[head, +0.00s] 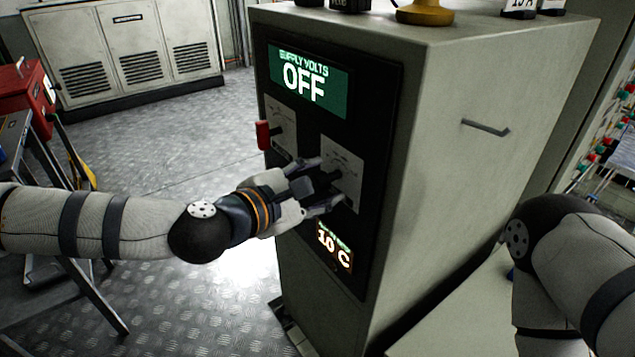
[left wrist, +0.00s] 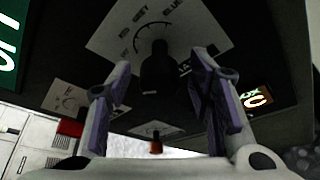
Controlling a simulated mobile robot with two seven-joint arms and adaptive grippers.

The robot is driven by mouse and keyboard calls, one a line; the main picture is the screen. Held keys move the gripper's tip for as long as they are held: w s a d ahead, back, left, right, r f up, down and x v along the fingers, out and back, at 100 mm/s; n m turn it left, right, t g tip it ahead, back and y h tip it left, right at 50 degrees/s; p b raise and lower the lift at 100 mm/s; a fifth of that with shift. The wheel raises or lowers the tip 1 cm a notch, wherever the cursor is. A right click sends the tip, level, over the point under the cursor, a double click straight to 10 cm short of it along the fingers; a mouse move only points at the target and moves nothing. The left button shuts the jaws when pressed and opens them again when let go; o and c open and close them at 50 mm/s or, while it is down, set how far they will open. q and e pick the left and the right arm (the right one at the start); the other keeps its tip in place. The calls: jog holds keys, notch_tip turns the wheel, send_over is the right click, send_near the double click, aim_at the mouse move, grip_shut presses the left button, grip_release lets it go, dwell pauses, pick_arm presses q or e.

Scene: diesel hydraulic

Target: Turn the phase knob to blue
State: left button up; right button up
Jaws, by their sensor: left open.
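The phase knob is a black knob (left wrist: 157,72) on a pale label plate (head: 343,160) on the cabinet's dark front panel. In the left wrist view the plate carries a curved scale with words that seem to include GREY and BLUE. The knob's pointer setting is too dark to read. My left gripper (head: 331,182) is open in front of the plate, with one finger on each side of the knob. In the left wrist view, dark gaps show between the fingers and the knob. My right gripper is out of view.
A green display (head: 308,82) reads SUPPLY VOLTS OFF. A red handle (head: 263,135) sits on a second plate to the left. A small display (head: 333,247) below reads 10 C. A red toolbox (head: 22,88) stands at far left. Open floor lies left of the cabinet.

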pick_arm(q)
grip_shut()
